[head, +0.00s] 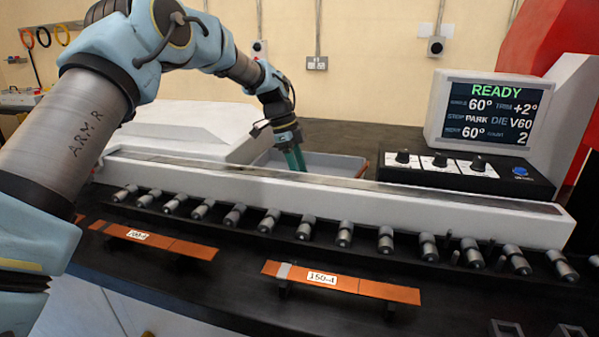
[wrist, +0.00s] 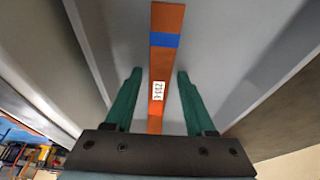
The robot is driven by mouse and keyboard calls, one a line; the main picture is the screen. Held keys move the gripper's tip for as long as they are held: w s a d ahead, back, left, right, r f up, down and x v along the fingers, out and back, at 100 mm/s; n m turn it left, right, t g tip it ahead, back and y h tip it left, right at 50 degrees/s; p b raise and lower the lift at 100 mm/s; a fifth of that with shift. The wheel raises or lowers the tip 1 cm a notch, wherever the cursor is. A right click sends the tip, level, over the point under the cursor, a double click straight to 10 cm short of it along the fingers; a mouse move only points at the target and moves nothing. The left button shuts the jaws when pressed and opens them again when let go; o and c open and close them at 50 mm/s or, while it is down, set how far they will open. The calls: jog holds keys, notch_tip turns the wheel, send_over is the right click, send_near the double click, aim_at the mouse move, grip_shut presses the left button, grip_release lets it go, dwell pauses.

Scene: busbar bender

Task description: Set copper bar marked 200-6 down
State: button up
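In the wrist view a copper bar (wrist: 166,22) with a blue band and a white label lies lengthwise between my fingers. The label is too small and turned to read surely, so I cannot confirm 200-6. Clear gaps show between the bar and both fingers. My gripper (wrist: 157,88) is open, with green fingers on either side of the bar. In the head view my gripper (head: 294,160) points down into a grey tray (head: 345,163) behind the machine's white front rail. The tray's near wall and the bar are hidden there by the rail.
A copper bar labelled 200-4 (head: 190,248) and one labelled 150-4 (head: 385,291) rest on supports at the front. A row of grey cylinders (head: 344,233) runs along the white rail (head: 400,202). The display (head: 490,108) reads READY at right, above the knob panel (head: 465,178).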

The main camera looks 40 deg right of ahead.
jog(key=shift+o, duration=0.8)
jog(key=shift+r, duration=0.3)
jog(key=b+v, duration=0.1)
jog(key=v, duration=1.1)
jog(key=shift+r+b, duration=0.3)
jog(key=shift+r, duration=0.05)
jog(key=shift+w, duration=0.1)
